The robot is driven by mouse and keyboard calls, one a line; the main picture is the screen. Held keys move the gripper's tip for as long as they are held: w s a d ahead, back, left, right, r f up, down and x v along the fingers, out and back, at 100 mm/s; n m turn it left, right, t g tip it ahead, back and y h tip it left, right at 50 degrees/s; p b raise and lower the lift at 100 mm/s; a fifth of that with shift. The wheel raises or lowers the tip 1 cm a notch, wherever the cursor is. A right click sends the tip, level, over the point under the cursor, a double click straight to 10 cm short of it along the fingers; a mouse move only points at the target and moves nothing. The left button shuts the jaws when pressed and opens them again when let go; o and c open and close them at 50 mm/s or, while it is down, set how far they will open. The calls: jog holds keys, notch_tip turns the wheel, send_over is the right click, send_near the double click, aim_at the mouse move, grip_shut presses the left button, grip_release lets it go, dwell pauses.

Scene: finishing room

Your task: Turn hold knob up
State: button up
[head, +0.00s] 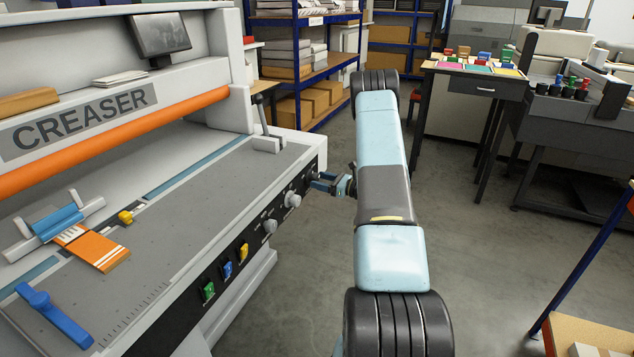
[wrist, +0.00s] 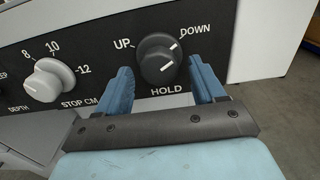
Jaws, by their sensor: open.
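The hold knob (wrist: 152,66) is a dark round knob with white marks, on the black front panel of the creaser. Its label HOLD is below it, UP at its upper left and DOWN at its upper right. Its white marks lie on its right side, toward DOWN. My gripper (wrist: 160,70) is open, with one blue finger on either side of the knob and some gap visible beside each. I cannot tell how deep the fingers reach. In the head view my gripper (head: 331,184) is at the right end of the panel, and the knob is small and partly hidden there.
The pale stop knob (wrist: 53,80) is left of the hold knob. Green (head: 208,291), blue (head: 227,269) and yellow (head: 243,252) switches sit further along the panel. The orange sheet (head: 97,250) lies on the creaser bed. The floor (head: 470,260) right of my arm is open.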

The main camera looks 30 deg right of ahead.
jog(key=shift+w+a, duration=0.3)
jog(key=shift+w, duration=0.1)
